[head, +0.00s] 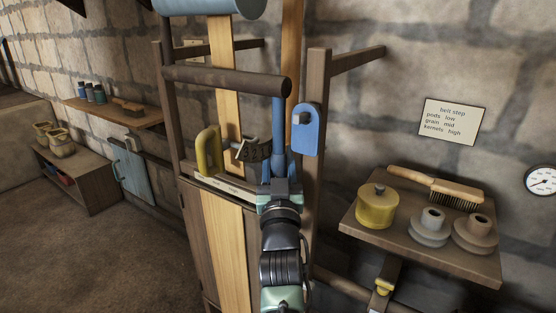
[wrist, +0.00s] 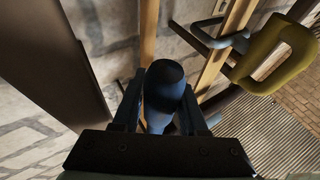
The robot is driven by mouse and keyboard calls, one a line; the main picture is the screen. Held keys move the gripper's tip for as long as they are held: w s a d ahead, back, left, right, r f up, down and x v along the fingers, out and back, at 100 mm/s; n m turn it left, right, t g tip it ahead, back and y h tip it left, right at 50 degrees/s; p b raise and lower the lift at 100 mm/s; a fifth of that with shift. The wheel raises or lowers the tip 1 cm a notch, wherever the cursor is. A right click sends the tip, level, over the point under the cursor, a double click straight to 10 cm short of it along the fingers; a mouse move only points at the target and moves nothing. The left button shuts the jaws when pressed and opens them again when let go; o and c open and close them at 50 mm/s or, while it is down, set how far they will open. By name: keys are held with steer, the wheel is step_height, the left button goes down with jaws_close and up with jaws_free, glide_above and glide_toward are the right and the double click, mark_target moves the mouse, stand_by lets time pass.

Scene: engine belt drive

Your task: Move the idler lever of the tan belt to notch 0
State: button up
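Two tan belt strands run up the wooden frame: a left one (head: 223,85) and a right one (head: 292,38). A blue lever handle (head: 278,112) stands upright above my gripper (head: 279,172). In the wrist view, my gripper (wrist: 163,105) has its fingers against both sides of the rounded blue handle (wrist: 165,82) and looks shut on it. A yellow handle (head: 208,152) is farther left and also shows in the wrist view (wrist: 268,58).
A dark roller (head: 225,80) crosses the frame above the gripper. A blue plate (head: 306,130) hangs on the right post, close to the gripper. A shelf (head: 420,245) at the right carries a yellow pot, pulleys and a brush. A belt step sign (head: 450,120) is on the wall.

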steer(key=o, duration=0.3)
steer(key=shift+w+d, duration=0.1)
steer(key=shift+o, duration=0.2)
